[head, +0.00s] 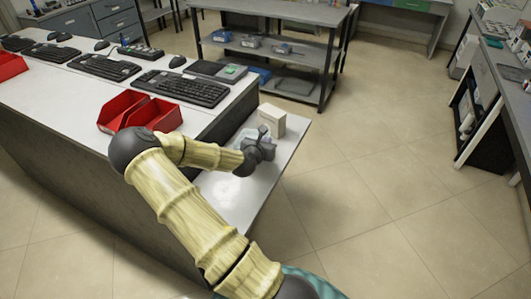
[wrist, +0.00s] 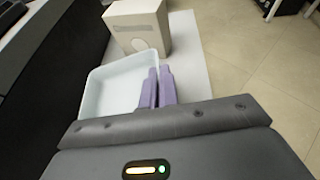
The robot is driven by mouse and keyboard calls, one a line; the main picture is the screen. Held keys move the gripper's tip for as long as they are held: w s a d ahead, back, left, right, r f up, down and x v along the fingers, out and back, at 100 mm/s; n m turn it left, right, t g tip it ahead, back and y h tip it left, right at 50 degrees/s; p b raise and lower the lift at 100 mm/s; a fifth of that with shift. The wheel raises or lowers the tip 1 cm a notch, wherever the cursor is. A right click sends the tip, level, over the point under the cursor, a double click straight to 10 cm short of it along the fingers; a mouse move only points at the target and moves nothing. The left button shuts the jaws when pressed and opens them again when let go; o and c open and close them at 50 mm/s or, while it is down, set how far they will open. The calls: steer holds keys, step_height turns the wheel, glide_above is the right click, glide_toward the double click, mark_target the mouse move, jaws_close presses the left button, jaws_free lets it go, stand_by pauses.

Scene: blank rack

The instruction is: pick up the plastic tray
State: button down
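The plastic tray (wrist: 108,88) is a shallow, pale, open tray, empty in the part I see, in the wrist view left of the fingers. In the head view only a pale bit of it (head: 243,136) shows behind my gripper. My gripper (wrist: 158,82) has its two purple fingers almost together at the tray's right side wall, one on each side of it. They look shut on that wall. The gripper body hides the tray's near end. I cannot tell whether the tray rests on the shelf or is slightly raised.
A white box (head: 271,120) stands just beyond the tray, very near it in the wrist view (wrist: 137,27). The low white shelf (head: 228,200) has free room in front. The higher counter left holds red bins (head: 122,111) and keyboards (head: 180,88). Floor to the right is clear.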

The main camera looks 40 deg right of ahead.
step_height(320, 180, up, 2)
steer(key=shift+w+r, duration=0.1)
steer(key=shift+r, duration=0.3)
steer(key=shift+s+d, duration=0.1)
steer(key=shift+s, duration=0.1)
steer(key=shift+w, duration=0.1)
steer(key=shift+r, duration=0.1)
